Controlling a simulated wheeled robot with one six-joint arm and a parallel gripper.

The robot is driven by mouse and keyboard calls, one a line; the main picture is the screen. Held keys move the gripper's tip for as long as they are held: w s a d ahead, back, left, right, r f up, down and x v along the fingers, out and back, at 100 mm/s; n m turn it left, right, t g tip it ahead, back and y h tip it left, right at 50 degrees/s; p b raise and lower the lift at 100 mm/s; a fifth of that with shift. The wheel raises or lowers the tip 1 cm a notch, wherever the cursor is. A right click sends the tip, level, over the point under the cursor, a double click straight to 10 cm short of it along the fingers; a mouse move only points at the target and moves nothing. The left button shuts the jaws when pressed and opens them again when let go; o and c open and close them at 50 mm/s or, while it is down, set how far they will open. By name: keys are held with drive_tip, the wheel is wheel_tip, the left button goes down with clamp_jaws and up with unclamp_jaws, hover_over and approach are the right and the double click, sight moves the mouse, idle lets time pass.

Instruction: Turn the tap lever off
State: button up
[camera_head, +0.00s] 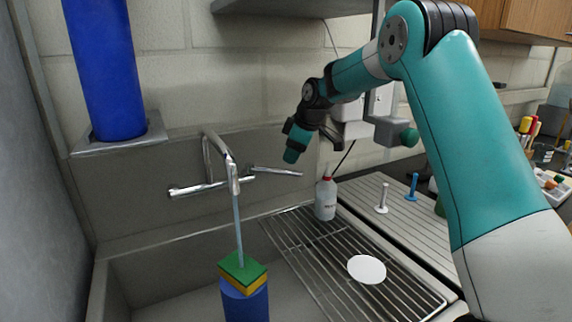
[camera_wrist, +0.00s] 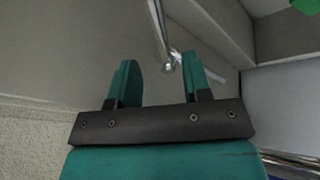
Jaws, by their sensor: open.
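The chrome tap (camera_head: 212,186) is mounted on the grey wall panel above the sink. Its lever (camera_head: 276,171) sticks out to the right, nearly level. A thin stream of water (camera_head: 239,230) runs from the spout onto a green and yellow sponge (camera_head: 243,268) on a blue cylinder (camera_head: 245,303). My gripper (camera_head: 292,156) is near the lever's free end, a little above it in the picture, with no clear contact. In the wrist view my gripper (camera_wrist: 162,78) is open and empty. A chrome tap part (camera_wrist: 161,35) shows beyond the gap between the fingers; I cannot tell which part.
A white bottle with a red cap (camera_head: 326,199) stands right of the lever near the wire rack (camera_head: 300,248). A white disc (camera_head: 367,269) lies on the rack. White and blue pegs stand on the ribbed board (camera_head: 400,218). A large blue cylinder (camera_head: 105,65) stands upper left.

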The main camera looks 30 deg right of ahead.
sight(286, 170)
drive_tip(key=p+x, duration=0.1)
drive_tip(key=x, duration=0.5)
drive_tip(key=shift+f, duration=0.1)
clamp_jaws()
